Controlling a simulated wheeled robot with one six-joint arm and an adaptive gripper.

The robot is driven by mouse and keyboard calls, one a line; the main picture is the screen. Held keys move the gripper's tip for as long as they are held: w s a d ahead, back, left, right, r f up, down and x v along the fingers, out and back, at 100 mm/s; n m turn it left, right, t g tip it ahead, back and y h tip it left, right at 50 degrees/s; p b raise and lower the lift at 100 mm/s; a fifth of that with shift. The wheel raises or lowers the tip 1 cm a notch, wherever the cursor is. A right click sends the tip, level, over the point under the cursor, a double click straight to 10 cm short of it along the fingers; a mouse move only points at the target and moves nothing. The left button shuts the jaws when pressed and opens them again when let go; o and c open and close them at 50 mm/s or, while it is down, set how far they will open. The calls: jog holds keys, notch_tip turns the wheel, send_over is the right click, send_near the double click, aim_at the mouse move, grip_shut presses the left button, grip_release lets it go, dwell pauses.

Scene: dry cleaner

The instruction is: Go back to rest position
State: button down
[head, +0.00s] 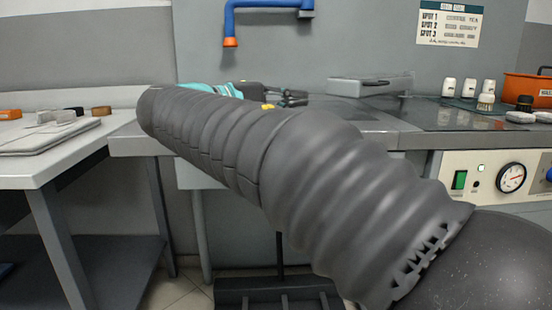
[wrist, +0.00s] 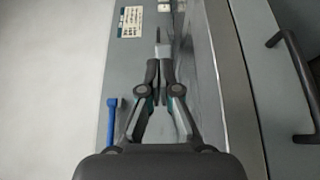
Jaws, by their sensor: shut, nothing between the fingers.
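My gripper (wrist: 160,72) shows in the wrist view with its two dark fingers closed together at the tips and nothing between them. In the head view my gripper (head: 294,98) is partly hidden behind my arm's dark ribbed sleeve, above the grey worktop. The sleeve crosses the head view from lower right to upper left.
A grey lidded box (head: 370,86) stands on the worktop (head: 385,138), right of my gripper. Several white bottles (head: 468,88) and an orange container (head: 528,90) stand further right. A blue pipe (head: 231,20) with an orange end hangs above. A side table (head: 60,160) stands left.

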jog(key=s+d+f+g+y+p, duration=0.1)
jog(key=s+d+f+g+y, duration=0.1)
jog(key=s+d+f+y, duration=0.4)
jog(key=s+d+f+g+y+p, duration=0.1)
jog(key=s+d+f+g+p, duration=0.15)
jog(key=d+f, duration=0.65)
jog(key=s+a+f+m+y+p, duration=0.1)
jog(key=s+f+m+y, duration=0.5)
jog(key=s+f, duration=0.8)
jog(key=shift+s+a+f+m+y+p, duration=0.15)
jog(key=shift+a+f+m+y+p, duration=0.2)
jog(key=shift+a+y, duration=0.5)
jog(key=shift+d, duration=0.3)
